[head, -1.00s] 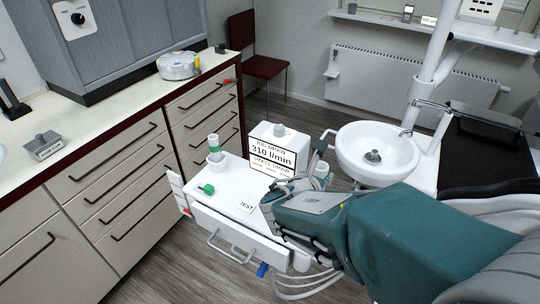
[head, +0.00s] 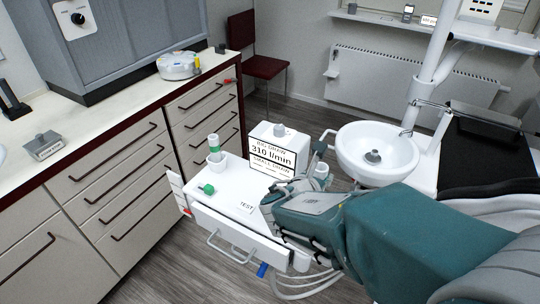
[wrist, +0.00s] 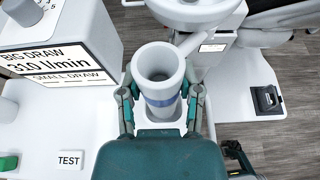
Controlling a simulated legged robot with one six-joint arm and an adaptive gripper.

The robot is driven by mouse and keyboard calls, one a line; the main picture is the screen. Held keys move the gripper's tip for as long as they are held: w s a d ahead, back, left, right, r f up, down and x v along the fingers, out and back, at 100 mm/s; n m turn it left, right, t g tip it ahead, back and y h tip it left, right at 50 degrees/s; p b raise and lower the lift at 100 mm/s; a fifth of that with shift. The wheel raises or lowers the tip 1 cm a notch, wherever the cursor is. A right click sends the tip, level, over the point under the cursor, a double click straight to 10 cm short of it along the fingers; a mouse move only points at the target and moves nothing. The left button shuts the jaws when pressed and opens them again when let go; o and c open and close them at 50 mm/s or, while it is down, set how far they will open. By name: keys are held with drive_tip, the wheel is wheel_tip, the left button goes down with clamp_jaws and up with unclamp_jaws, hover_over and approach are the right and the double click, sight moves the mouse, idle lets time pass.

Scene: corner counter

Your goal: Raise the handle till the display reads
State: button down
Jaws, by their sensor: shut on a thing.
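A white display box (head: 290,135) stands on the white tray unit and reads BIG DRAW 310 l/min, with a SMALL DRAW line cut off below. In the wrist view the display (wrist: 50,65) is at the upper left. My gripper (wrist: 159,96) is shut on a white tubular handle (wrist: 160,62) with an open round top and a blue band. Its fingers lie on both sides of the handle. The handle's lower end is hidden by my gripper, so I cannot tell how it sits in its holder. In the head view my wrist hides much of the grip.
The white tray (head: 232,185) carries a green-and-white cup (head: 214,148), a green piece (head: 208,189) and a TEST label (head: 246,207). A round white basin (head: 377,150) stands close behind on the right. Drawers and a counter (head: 120,110) line the left. Hoses hang below the tray.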

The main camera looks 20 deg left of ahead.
drive_tip(key=shift+f, duration=1.65)
drive_tip(key=shift+c, duration=1)
unclamp_jaws()
drive_tip(key=shift+s, duration=0.1)
